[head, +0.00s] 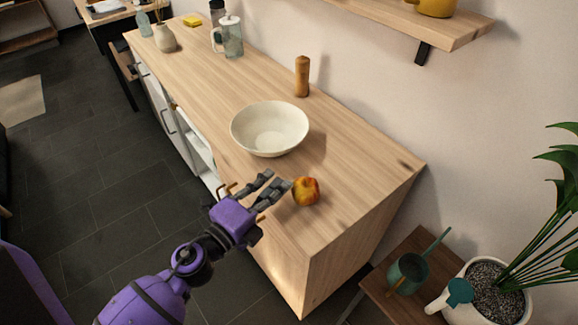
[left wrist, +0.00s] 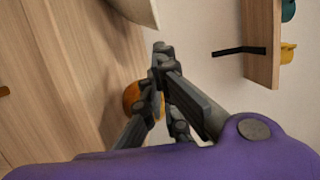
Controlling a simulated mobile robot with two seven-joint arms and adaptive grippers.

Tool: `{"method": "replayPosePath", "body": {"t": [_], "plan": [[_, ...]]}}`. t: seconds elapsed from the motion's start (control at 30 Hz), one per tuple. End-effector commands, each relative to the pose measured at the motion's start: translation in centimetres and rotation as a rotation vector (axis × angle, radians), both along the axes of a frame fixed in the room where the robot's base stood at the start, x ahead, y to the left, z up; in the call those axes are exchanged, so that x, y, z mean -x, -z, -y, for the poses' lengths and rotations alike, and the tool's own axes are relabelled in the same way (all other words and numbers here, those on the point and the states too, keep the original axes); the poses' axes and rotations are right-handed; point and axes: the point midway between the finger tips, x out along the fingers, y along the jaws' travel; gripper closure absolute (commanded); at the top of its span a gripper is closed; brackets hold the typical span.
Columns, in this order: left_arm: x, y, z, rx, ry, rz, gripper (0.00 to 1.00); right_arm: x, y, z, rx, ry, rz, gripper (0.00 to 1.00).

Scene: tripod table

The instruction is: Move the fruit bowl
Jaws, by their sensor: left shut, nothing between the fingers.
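The fruit bowl (head: 270,128) is a wide cream bowl standing upright on the wooden sideboard, and it looks empty. Part of its rim shows at the top of the left wrist view (left wrist: 138,10). A red and yellow fruit (head: 306,191), like an apple or peach, lies on the sideboard in front of the bowl. My left gripper (head: 275,184) is shut and empty, just left of the fruit and nearer than the bowl. In the left wrist view its fingers (left wrist: 160,55) partly hide the fruit (left wrist: 131,99). My right gripper is not in view.
The sideboard (head: 350,150) has free room right of the bowl. A wooden mill (head: 302,76) stands behind the bowl by the wall. A glass jug (head: 230,38) and a vase (head: 165,38) stand farther left. A wall shelf (head: 400,20) overhangs the back. A low table with a watering can (head: 408,273) is at right.

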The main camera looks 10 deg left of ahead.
Motion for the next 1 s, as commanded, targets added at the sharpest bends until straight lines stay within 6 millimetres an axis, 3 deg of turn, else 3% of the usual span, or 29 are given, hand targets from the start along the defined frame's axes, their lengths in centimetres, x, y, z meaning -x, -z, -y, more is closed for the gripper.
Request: {"method": "replayPosePath", "body": {"t": [0.23, 0.5, 0.7, 1.0], "plan": [[-3.7, -0.5, 1.7, -0.002, 0.004, 0.008, 1.00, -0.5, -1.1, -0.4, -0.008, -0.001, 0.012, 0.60], [-7.6, -0.2, 3.4, -0.001, 0.002, 0.003, 1.00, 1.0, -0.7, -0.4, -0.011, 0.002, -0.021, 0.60], [-8.7, 0.0, 3.9, 0.000, 0.001, 0.000, 1.00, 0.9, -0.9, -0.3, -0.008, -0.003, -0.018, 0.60], [-8.8, 0.0, 3.9, 0.000, 0.001, -0.001, 1.00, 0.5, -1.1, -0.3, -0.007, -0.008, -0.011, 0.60]]}}
